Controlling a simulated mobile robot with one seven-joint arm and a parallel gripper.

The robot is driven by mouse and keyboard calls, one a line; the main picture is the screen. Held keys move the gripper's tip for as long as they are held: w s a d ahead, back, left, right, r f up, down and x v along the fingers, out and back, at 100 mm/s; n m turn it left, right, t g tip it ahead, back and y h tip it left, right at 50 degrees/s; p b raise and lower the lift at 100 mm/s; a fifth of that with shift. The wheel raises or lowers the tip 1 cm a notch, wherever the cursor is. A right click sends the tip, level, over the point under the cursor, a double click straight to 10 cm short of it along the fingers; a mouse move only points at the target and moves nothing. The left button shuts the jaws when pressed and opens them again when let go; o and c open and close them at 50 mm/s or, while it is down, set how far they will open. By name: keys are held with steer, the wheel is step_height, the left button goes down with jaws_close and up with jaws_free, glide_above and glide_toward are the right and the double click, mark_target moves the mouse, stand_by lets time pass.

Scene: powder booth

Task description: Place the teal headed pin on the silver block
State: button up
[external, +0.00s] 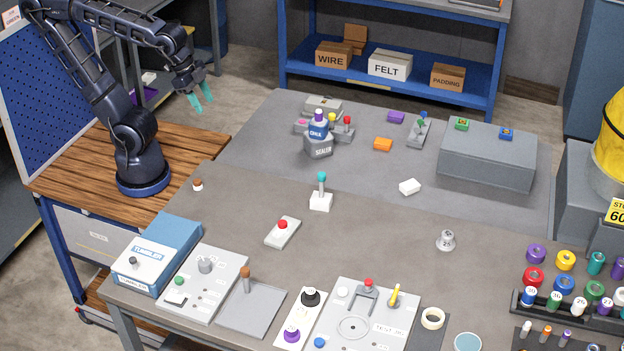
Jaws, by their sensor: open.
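The teal headed pin (321,186) stands upright in a small white block (320,202) near the middle of the table. Several grey or silvery pieces are in view, and I cannot tell surely which is the silver block: a large grey box (486,165) at the right rear, a slim grey block (417,136) holding small coloured pins, and a flat pale block (282,234) with a red knob. My gripper (201,105) has teal fingertips. It is open and empty, hanging at the upper left, well apart from the pin.
A sealer bottle (318,138) and grey pieces stand behind the pin. A blue tumbler box (158,255), fixture plates (370,318) and a rack of coloured spools (565,302) line the front. A white piece (410,187) lies right of the pin. The table between is mostly clear.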

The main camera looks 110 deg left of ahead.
steer(key=shift+n+h, duration=0.3)
steer(key=shift+h, duration=0.2)
steer(key=s, duration=0.5)
steer(key=shift+a+f, duration=0.15)
steer(key=shift+a, duration=0.05)
stand_by(0.6)
